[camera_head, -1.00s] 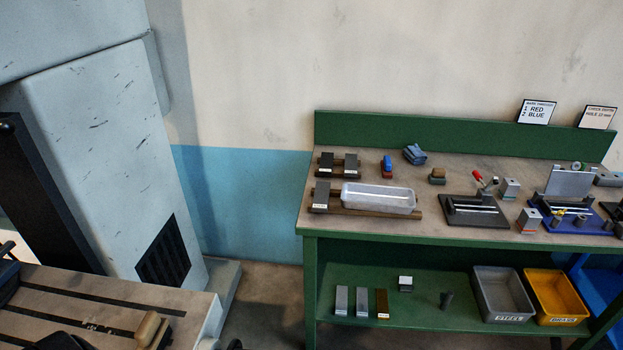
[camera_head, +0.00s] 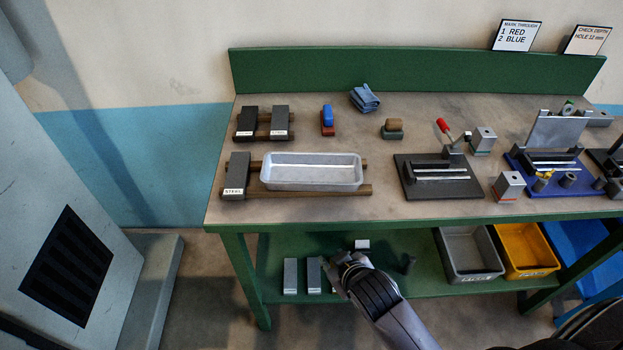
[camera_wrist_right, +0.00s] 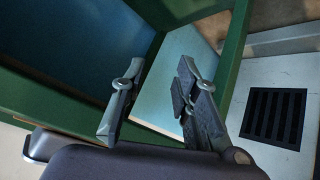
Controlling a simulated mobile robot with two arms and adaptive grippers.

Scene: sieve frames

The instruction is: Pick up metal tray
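The metal tray (camera_head: 312,171) is a pale silver, shallow, empty rectangular tray. In the head view it rests on two brown wooden strips (camera_head: 365,190) at the left part of the green bench's top. My right gripper (camera_head: 343,262) is in front of the bench, lower in the picture than the tray and apart from it. In the right wrist view its two fingers (camera_wrist_right: 158,100) are spread with nothing between them. My left gripper is not in view.
A dark block labelled steel (camera_head: 236,176) stands just left of the tray. A black fixture (camera_head: 440,178) stands to its right. Behind are dark blocks (camera_head: 247,122), a blue-and-red piece (camera_head: 327,120) and a blue cloth (camera_head: 364,98). The bench's green front edge (camera_head: 330,222) lies between gripper and tray.

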